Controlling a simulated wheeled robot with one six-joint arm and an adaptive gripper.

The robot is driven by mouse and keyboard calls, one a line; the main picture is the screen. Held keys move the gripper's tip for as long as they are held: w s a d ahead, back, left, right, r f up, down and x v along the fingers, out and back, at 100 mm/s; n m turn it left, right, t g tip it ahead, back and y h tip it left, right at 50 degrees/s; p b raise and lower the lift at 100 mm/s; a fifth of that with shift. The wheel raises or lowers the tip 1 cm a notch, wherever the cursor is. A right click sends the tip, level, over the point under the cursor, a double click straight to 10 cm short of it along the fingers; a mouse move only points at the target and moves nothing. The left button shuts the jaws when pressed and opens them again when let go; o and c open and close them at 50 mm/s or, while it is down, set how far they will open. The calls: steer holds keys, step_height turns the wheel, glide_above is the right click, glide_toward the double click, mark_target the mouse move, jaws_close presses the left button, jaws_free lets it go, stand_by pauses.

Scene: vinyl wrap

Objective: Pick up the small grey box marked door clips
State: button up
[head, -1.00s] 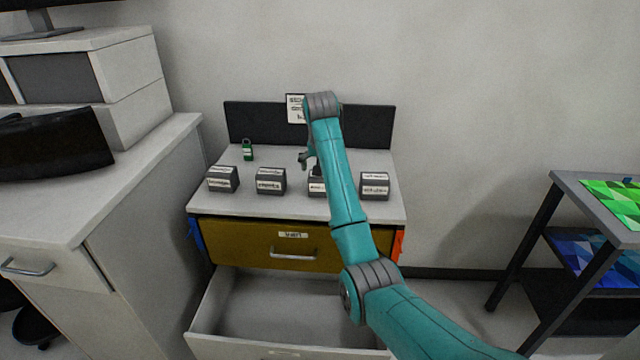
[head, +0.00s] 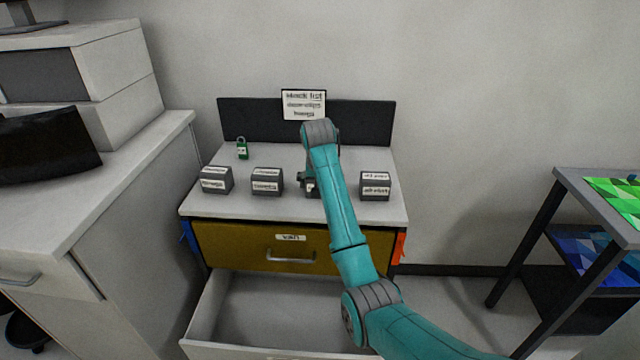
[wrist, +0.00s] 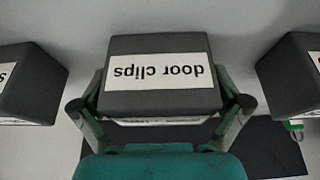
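The small grey box marked "door clips" (wrist: 158,98) fills the middle of the wrist view, its white label upside down in that view. My gripper (wrist: 160,88) is around it, one finger on each side; the fingers look open, with little room beside the box. Firm contact cannot be made out. In the head view the box (head: 312,191) stands on the white cabinet top, third from the left in a row of similar boxes, mostly hidden behind my arm and gripper (head: 305,182).
Similar grey boxes stand at left (head: 216,180), centre left (head: 267,181) and right (head: 375,187). A green padlock (head: 242,150) and a stock list sign (head: 304,104) are behind. Below the closed yellow drawer (head: 240,245), a white drawer (head: 202,315) stands open and looks empty.

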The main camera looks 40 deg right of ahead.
steer(key=c, duration=0.8)
